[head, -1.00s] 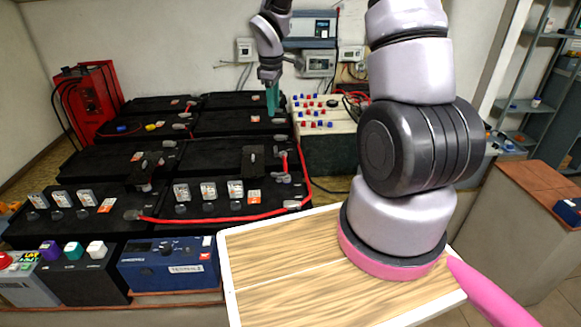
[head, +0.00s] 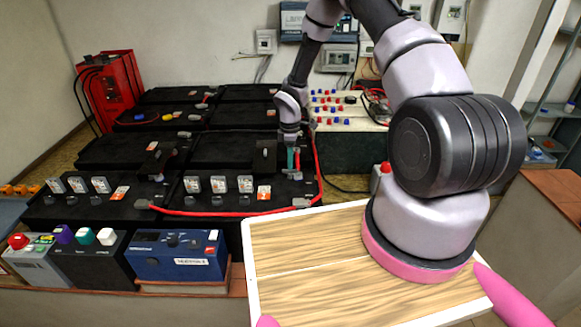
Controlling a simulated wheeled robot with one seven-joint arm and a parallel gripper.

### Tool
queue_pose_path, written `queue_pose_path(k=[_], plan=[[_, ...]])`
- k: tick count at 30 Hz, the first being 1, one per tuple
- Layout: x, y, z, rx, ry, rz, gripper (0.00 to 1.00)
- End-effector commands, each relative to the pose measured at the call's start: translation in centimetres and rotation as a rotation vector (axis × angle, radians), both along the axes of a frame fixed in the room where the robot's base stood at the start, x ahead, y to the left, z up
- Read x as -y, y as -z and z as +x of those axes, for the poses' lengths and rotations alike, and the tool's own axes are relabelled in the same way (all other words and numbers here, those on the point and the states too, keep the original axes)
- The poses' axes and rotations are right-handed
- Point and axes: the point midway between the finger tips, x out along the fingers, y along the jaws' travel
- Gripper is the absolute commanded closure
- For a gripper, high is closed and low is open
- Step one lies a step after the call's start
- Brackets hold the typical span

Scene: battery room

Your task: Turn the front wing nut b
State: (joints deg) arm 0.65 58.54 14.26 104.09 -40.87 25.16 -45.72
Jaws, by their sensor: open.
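Several black batteries stand in rows, and one is the front right battery (head: 225,200). Grey terminal fittings sit on them: one at the right end of the long red cable (head: 302,203), one at its left end (head: 143,204), and one (head: 291,175) just below my fingers. Which of these carries front wing nut b, I cannot tell at this size. My gripper (head: 293,161) has teal fingers and points down over the right side of the batteries, close above that last fitting. It is open; whether the fingers straddle or touch anything is hidden.
A red cable (head: 318,165) runs upright just right of my gripper. A black upright block (head: 265,156) stands to its left. A blue box (head: 175,258) and a wooden-topped tray (head: 310,260) lie in front.

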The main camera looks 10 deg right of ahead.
Motion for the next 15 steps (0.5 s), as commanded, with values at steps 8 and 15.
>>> queue_pose_path(k=[8,15], plan=[[0.0,3.1,0.0,0.001,0.000,0.000,0.55],[0.0,3.3,0.0,0.001,0.000,0.000,0.55]])
